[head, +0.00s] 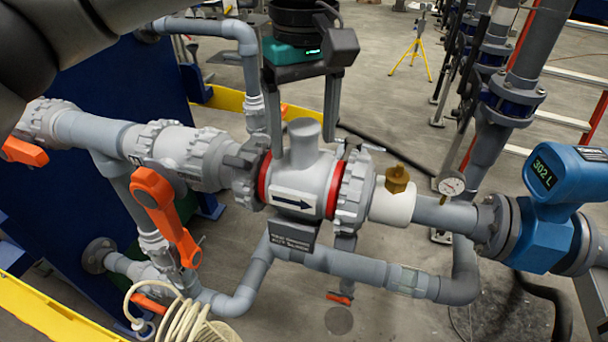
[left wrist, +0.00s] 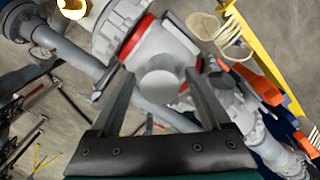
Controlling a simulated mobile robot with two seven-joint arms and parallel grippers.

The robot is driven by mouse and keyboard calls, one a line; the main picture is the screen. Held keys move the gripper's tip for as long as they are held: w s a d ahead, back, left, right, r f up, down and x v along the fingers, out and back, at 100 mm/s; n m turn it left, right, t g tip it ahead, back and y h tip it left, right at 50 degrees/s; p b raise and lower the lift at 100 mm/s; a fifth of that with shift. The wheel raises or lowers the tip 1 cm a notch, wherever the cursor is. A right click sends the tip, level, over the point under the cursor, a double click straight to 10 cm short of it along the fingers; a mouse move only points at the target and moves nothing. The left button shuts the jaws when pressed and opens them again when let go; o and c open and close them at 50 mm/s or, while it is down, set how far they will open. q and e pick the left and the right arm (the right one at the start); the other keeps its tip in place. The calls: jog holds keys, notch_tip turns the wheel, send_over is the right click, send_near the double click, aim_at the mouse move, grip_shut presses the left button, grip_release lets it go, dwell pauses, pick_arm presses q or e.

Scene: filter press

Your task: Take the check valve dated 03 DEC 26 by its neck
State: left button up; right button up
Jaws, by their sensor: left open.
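The check valve (head: 302,180) is a light grey body with a black flow arrow on a white plate and a red ring at each end. It sits in the pipe line between two large ribbed union nuts. A dark tag (head: 290,243) hangs under it; its lettering is too small to read. Its round neck (head: 304,135) stands up from the body and shows in the left wrist view (left wrist: 158,86). My left gripper (head: 303,143) is open, coming down from above. Its fingers stand on either side of the neck, with gaps showing in the left wrist view (left wrist: 156,73). My right gripper is out of view.
An orange-handled valve (head: 163,212) is on the left, and a coiled cream hose (head: 190,322) lies below it. Right of the check valve are a brass fitting (head: 397,180), a round gauge (head: 452,187) and a blue meter (head: 548,215). A lower pipe (head: 350,265) runs underneath.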

pick_arm(q)
grip_shut()
dwell(0.7)
